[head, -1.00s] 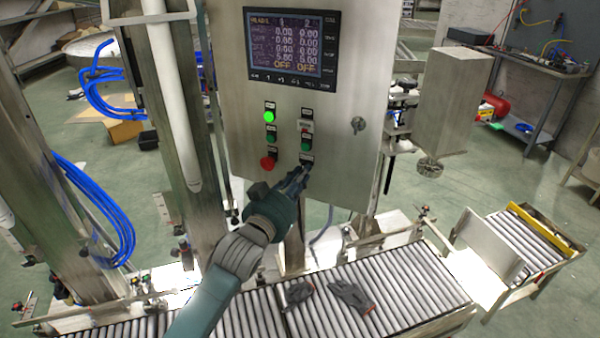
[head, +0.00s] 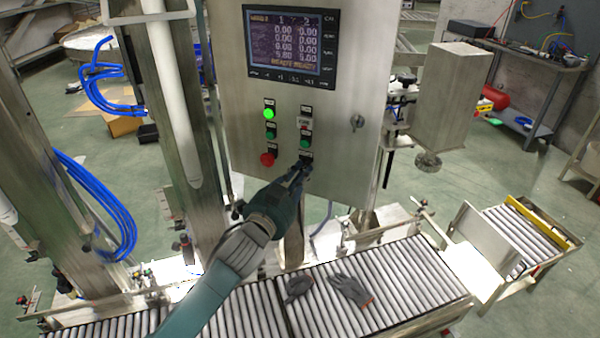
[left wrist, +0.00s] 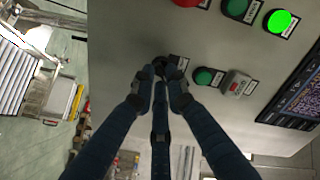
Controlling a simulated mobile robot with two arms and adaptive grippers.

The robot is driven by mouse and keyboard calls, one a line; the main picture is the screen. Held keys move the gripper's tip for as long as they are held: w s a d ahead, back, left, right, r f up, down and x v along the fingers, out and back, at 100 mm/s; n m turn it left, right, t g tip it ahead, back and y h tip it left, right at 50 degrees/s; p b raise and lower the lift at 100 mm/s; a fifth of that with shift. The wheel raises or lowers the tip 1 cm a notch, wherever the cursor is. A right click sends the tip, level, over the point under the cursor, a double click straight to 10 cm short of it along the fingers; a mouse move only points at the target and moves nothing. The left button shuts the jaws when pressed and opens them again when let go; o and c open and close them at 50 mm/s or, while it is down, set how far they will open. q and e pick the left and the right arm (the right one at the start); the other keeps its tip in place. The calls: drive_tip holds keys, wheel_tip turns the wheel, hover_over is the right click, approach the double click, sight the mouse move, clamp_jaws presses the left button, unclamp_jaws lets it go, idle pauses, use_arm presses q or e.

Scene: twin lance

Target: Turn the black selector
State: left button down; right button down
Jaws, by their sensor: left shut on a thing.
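The black selector (left wrist: 160,61) is at the bottom of the right column of controls on the steel control cabinet (head: 345,180). My left gripper (head: 297,173) reaches up to it from below and hides most of it. In the left wrist view the fingers (left wrist: 162,76) are closed around the selector, with only a dark bit of it showing between the tips. The display (head: 291,41) on the cabinet reads READY under both columns. My right gripper is in neither view.
A red button (head: 268,159), green buttons and a lit green lamp (head: 268,113) are close beside the gripper. A roller conveyor (head: 400,280) with a pair of grey gloves (head: 349,289) runs below the cabinet. A grey steel box (head: 450,100) stands to the right.

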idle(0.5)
use_arm(q)
drive_tip(key=c, duration=1.7)
unclamp_jaws()
drive_tip(key=shift+c, duration=0.2)
drive_tip(key=v, duration=1.2)
